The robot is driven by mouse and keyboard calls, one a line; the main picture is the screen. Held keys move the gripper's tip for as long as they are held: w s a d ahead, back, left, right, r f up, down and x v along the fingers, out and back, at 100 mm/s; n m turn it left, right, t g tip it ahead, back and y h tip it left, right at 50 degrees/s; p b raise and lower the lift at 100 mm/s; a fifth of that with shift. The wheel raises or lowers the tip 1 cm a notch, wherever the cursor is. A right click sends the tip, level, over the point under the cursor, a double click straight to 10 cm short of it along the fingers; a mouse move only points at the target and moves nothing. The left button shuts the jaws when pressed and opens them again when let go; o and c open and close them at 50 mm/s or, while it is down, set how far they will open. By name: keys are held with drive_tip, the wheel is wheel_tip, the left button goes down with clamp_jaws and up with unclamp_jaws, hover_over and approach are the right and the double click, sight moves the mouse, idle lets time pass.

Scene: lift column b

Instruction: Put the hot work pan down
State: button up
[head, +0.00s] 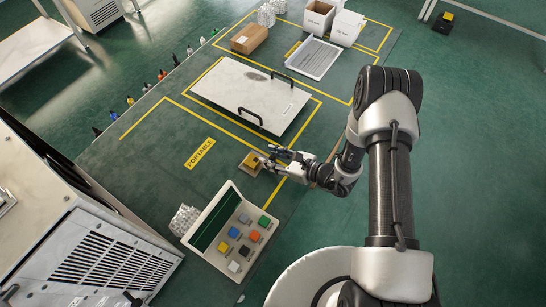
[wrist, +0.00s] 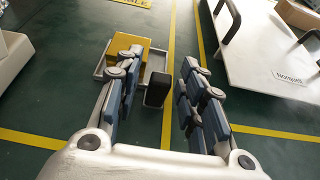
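A small metal pan (wrist: 101,73) holding a yellow block (wrist: 127,54) appears upper left of centre in the wrist view. A black upright piece (wrist: 157,90), apparently its handle, stands between my fingertips. In the head view the yellow block (head: 254,161) shows on the green surface near the yellow PORTABLE label. My gripper (head: 273,157) is just right of it; in the wrist view my gripper (wrist: 161,65) is open, with a gap on both sides of the black piece. The pan seems to rest on the surface; its underside is hidden.
A white board (head: 250,94) with two black handles lies beyond my gripper. A green-and-white box with coloured blocks (head: 233,232) stands nearer. A cardboard box (head: 249,38) and a white tray (head: 314,57) are farther back.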

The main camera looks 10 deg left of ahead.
drive_tip(key=shift+r, duration=0.15)
drive_tip(key=shift+d+r, duration=0.15)
drive_tip(key=shift+d, duration=0.2)
drive_tip(key=p+v, duration=0.2)
drive_tip(key=v, duration=0.9)
drive_tip(key=shift+s+p, duration=0.2)
drive_tip(key=shift+p, duration=0.1)
drive_tip(key=s+a+r+n+g+h, duration=0.1)
drive_tip(key=s+r+n+g, duration=0.25)
drive_tip(key=r+n, duration=0.6)
drive_tip(key=s+r+n+g+h, duration=0.1)
drive_tip(key=s+r+n+g, duration=0.25)
drive_tip(key=r, duration=1.05)
drive_tip(key=s+d+r+n+t+h, duration=0.6)
drive_tip(key=s+d+r+n+h, duration=0.3)
drive_tip(key=d+r, duration=0.4)
drive_tip(key=shift+s+d+n+t+h, duration=0.3)
drive_tip(key=shift+s+h, duration=0.35)
drive_tip(key=shift+h, duration=0.15)
